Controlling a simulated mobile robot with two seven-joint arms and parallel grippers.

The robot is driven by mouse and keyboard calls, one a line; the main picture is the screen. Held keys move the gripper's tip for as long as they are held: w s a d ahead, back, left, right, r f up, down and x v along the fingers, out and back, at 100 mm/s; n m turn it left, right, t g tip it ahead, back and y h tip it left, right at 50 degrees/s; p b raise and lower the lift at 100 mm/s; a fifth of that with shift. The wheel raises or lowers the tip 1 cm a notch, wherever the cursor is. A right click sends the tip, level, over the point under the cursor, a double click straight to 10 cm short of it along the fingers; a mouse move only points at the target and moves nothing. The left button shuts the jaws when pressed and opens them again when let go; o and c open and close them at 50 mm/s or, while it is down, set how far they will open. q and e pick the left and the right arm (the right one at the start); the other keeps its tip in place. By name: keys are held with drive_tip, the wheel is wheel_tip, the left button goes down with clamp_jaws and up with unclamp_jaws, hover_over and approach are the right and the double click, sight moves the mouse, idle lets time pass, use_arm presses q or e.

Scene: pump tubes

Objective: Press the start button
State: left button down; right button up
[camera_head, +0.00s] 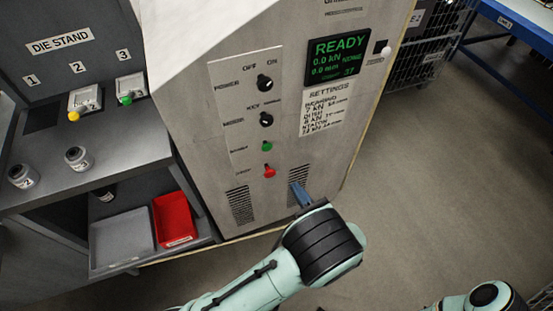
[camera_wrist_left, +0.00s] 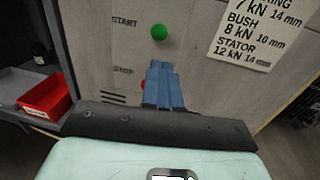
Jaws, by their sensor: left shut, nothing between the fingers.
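The green start button (camera_head: 266,146) is on the front panel of the grey machine cabinet, above the red stop button (camera_head: 269,171). In the left wrist view the green start button (camera_wrist_left: 159,32) shows beside the label START, above and apart from my fingertips. My left gripper (camera_head: 299,190) is shut and empty, its blue fingers close to the cabinet front, right of and below the buttons. In the left wrist view the shut fingers (camera_wrist_left: 162,78) cover most of the red stop button. My right gripper is not in view; part of my right arm shows at the lower right.
The screen (camera_head: 339,55) reads READY. Two black knobs (camera_head: 265,101) sit above the buttons. A settings sheet (camera_head: 325,108) is to their right. At left, the die stand (camera_head: 62,42) and a shelf with a red tray (camera_head: 174,219) stand beside the cabinet. Open floor lies right.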

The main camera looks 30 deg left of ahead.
sight(268, 149)
use_arm(q)
drive_tip(key=x, duration=1.3)
drive_tip(key=shift+w+a+b, duration=0.15)
drive_tip(key=shift+a+b, duration=0.15)
drive_tip(key=shift+a, duration=0.15)
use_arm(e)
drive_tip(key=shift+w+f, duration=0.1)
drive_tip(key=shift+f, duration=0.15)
use_arm(q)
drive_tip(key=shift+w+a, duration=0.1)
